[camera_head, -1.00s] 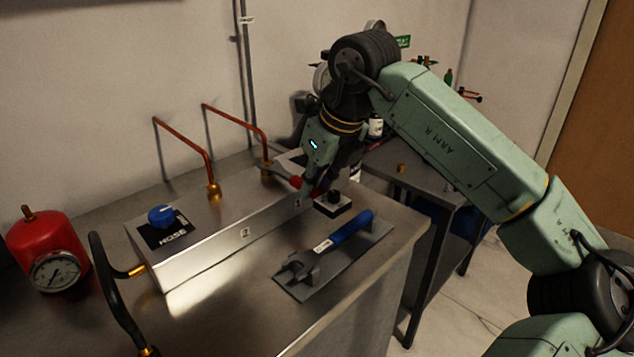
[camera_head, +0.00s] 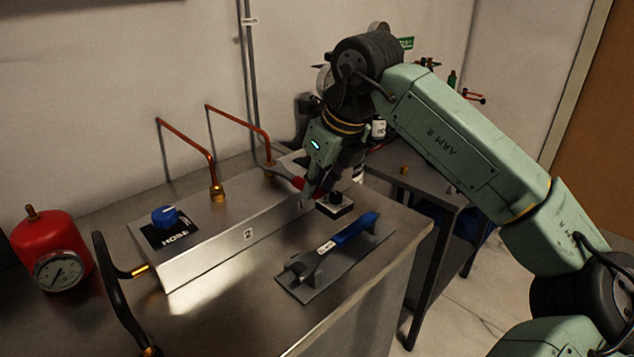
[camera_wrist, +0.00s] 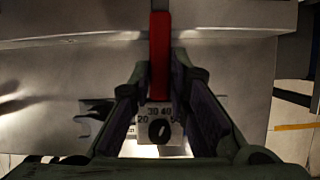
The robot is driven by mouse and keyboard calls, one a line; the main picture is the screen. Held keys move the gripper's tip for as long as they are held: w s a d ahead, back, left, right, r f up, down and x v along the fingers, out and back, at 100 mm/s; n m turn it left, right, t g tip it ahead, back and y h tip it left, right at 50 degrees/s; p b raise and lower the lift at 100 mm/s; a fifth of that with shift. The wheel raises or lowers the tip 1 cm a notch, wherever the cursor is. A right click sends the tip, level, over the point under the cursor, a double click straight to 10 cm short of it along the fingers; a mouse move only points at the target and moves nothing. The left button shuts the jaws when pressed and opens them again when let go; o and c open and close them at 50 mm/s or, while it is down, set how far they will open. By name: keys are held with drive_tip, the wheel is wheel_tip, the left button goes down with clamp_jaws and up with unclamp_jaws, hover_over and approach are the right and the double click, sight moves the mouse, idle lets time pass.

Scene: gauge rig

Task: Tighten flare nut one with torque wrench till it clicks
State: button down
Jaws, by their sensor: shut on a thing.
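My gripper (camera_head: 312,188) is at the right end of the metal box, shut on a red-handled wrench (camera_head: 297,182). In the wrist view the red handle (camera_wrist: 160,55) runs up the picture between the fingers. The wrench's grey end reaches toward the brass nut (camera_head: 268,168) at the foot of the right copper pipe; whether it seats on the nut is too small to tell. A second brass nut (camera_head: 216,193) is under the left pipe. A blue-handled wrench (camera_head: 355,229) lies in a cradle on a grey plate (camera_head: 322,288).
A small block with a black knob (camera_head: 335,202) stands below my gripper; its numbered dial (camera_wrist: 160,129) shows in the wrist view. A blue knob (camera_head: 164,215), black hose (camera_head: 110,285) and red gauge cylinder (camera_head: 46,240) are left. The counter's front is mostly clear.

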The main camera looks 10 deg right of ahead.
idle(0.4)
drive_tip(key=shift+s+a+m+h+b, duration=0.25)
drive_tip(key=shift+s+a+m+b, duration=0.15)
drive_tip(key=shift+a+m+b, duration=0.3)
drive_tip(key=shift+s+a+m+h+b, duration=0.25)
drive_tip(key=shift+s+a+m+b, duration=0.1)
drive_tip(key=shift+a+m+b, duration=0.35)
drive_tip(key=shift+s+a+f+m+h+b, duration=0.15)
drive_tip(key=shift+a+m+b, duration=0.15)
drive_tip(key=shift+a, duration=0.15)
drive_tip(key=shift+s+a+r+m+h+b, duration=0.15)
drive_tip(key=shift+a+m+b, duration=0.15)
drive_tip(key=shift+a, duration=0.15)
idle(0.4)
drive_tip(key=shift+s+a+m+t+h+b, duration=0.2)
drive_tip(key=shift+a+m+t+h+b, duration=0.15)
drive_tip(key=shift+a+m+b, duration=0.9)
idle(1.0)
drive_tip(key=shift+w+d+n+p, duration=0.15)
drive_tip(key=shift+d+n+p, duration=0.45)
drive_tip(key=shift+d+n, duration=0.3)
idle(0.5)
